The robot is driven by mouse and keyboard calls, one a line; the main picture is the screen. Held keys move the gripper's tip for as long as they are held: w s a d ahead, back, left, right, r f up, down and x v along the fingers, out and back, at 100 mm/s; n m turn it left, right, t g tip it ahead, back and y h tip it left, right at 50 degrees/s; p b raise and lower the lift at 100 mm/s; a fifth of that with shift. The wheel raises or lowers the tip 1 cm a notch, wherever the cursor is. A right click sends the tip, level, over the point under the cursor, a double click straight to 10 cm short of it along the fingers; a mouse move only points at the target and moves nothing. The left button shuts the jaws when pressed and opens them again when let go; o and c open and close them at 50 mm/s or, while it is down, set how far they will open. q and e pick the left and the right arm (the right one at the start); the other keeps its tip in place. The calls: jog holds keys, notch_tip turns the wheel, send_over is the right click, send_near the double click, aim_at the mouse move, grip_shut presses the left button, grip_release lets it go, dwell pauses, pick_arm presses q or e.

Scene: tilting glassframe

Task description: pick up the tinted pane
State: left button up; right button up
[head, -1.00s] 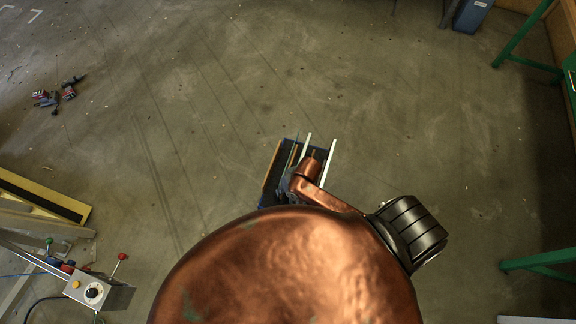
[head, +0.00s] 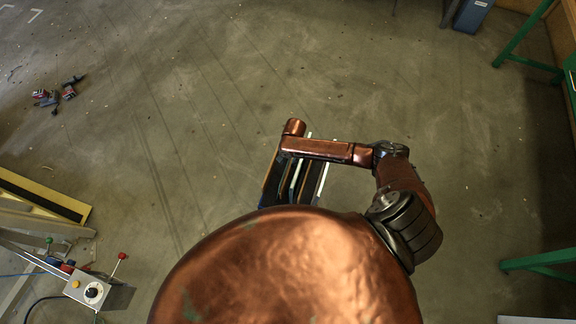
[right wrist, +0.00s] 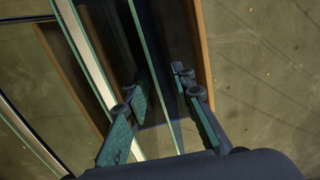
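The frame of upright panes (head: 269,180) stands on the floor below my right arm in the head view. In the right wrist view, a pane with a thin greenish edge (right wrist: 157,75) runs between the two fingers of my right gripper (right wrist: 155,90). The fingers are apart, one on each side of it, with gaps visible. The glass around that edge looks dark, but I cannot tell its tint for sure. Another pane with a pale, bright edge (right wrist: 84,45) is left of the fingers. In the head view my arm hides the right gripper. My left gripper is not seen.
A brown strip (right wrist: 202,55) borders the frame close to the right finger. The floor around the frame is clear. A control box (head: 95,291) is at lower left, small red parts (head: 41,95) lie at far left, and green legs (head: 523,36) stand at right.

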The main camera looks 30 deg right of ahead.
jog(key=f, duration=0.2)
jog(key=f+b, duration=0.1)
jog(key=f, duration=0.2)
jog(key=shift+w+f, duration=0.35)
jog(key=shift+f, duration=0.05)
jog(key=shift+c, duration=0.4)
grip_shut()
jog(key=shift+r, duration=0.1)
